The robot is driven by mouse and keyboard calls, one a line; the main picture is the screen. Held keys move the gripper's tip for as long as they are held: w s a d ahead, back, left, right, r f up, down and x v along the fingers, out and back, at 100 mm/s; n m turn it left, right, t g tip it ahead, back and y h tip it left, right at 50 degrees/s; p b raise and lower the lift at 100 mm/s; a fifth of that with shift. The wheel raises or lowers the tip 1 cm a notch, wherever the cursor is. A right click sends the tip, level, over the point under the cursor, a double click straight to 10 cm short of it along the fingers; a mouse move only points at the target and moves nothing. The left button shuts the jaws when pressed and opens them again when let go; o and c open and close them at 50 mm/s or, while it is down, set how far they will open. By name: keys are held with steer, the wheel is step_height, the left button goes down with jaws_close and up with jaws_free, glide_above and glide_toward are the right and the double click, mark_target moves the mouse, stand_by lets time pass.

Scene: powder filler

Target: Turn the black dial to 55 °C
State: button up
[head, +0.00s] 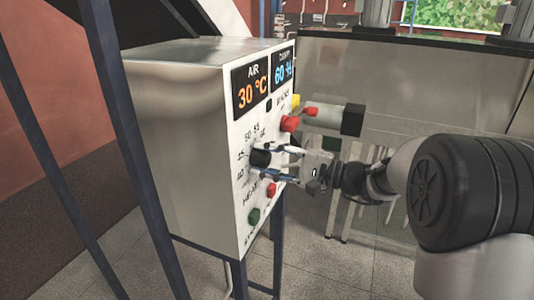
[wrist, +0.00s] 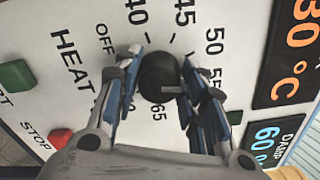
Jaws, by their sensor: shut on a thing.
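The black dial (head: 261,158) sits on the white front panel of a metal control box, in a ring of printed numbers. In the wrist view the dial (wrist: 158,76) is near the top middle, with 40, 45, 50, 55 and 65 around it and OFF to its left. My gripper (head: 274,163) reaches it from the right and is shut on it, one finger on each side; the fingers also show in the wrist view (wrist: 160,70). A faint grey mark shows on the dial's lower right; I cannot tell its exact setting. The fingers partly cover the scale.
The AIR display (head: 252,86) reads 30 °C, beside a blue DAMP display (head: 283,66) reading 60. A red knob (head: 290,123) is just above my gripper. A red STOP button (head: 270,189) and a green button (head: 254,216) are below. Blue frame posts stand at left.

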steer(key=shift+m+p, duration=0.35)
steer(key=shift+m, duration=0.25)
steer(key=o, duration=1.1)
steer(key=shift+c, duration=0.2)
steer(key=shift+d, duration=0.1)
steer(key=v, duration=1.1)
steer(key=shift+s+d, duration=0.15)
steer(key=shift+d, duration=0.25)
